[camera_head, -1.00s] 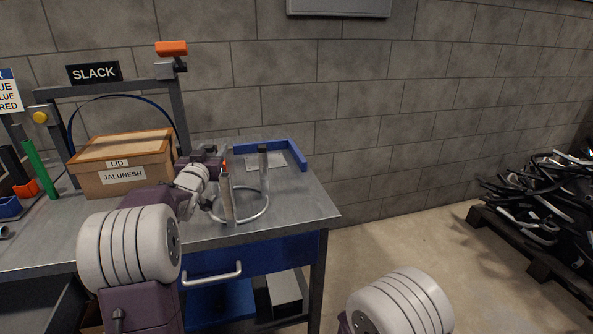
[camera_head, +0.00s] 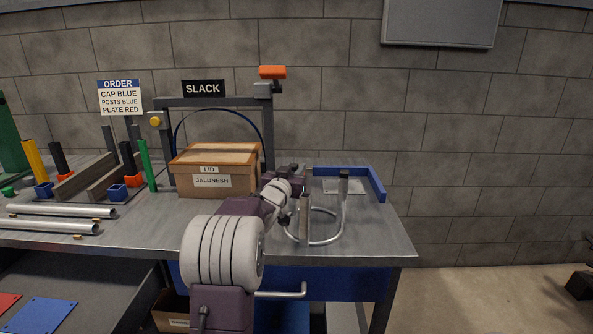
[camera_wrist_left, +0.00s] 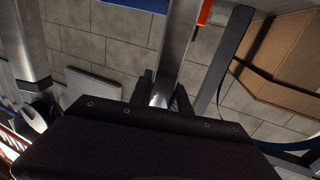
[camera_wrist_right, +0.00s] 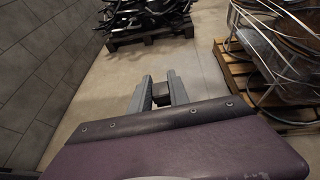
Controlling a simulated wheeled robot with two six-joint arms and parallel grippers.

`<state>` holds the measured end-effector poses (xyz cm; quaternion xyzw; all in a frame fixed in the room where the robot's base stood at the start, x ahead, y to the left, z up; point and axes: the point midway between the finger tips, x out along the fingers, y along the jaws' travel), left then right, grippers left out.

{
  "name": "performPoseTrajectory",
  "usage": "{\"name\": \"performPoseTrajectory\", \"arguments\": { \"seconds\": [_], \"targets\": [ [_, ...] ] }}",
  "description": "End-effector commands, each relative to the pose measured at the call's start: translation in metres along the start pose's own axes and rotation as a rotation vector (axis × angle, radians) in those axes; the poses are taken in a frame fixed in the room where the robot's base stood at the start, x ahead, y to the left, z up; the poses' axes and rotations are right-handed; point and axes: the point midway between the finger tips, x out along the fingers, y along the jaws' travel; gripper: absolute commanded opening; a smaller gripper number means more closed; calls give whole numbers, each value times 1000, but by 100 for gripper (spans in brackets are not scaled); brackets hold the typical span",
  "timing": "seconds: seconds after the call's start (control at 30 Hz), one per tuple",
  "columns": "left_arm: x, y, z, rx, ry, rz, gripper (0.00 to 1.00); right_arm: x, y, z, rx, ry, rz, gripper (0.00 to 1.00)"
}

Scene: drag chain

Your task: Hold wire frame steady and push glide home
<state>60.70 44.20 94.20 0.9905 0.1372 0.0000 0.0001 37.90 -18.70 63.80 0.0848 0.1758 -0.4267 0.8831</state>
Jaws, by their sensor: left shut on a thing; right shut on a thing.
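The bent metal wire frame (camera_head: 318,241) stands on the right part of the bench, with a curved tube low down and two upright legs. One upright leg has a dark tip (camera_head: 344,175). My left gripper (camera_wrist_left: 165,96) is shut on a metal tube of the frame, which runs up between its fingers in the left wrist view (camera_wrist_left: 178,45). In the head view its fingertips are mostly hidden at the near leg. My right gripper (camera_wrist_right: 159,91) is shut on a small dark block, apparently the glide (camera_wrist_right: 161,94), held over the floor away from the bench.
A cardboard box (camera_head: 205,182) stands left of the frame, below the SLACK stand (camera_head: 190,102). A blue angled rail (camera_head: 376,184) edges the bench's back right corner. Pallets with metal frames (camera_wrist_right: 145,36) stand on the floor.

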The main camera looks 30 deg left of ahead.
Motion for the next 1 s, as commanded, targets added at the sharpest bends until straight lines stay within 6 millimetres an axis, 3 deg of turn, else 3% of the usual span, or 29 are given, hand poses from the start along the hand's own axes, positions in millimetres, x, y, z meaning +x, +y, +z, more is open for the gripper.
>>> {"name": "performPoseTrajectory", "arguments": {
  "seconds": [0.93,0.97,1.0],
  "targets": [
    [0,0,1,0,-1,0,0,0,0,0,0,0,0,0],
    [0,0,1,0,-1,0,31,0,0,0,0,0,0,0],
    [0,0,0,0,-1,0,42,0,0,0,0,0,0,0]
  ]
}}
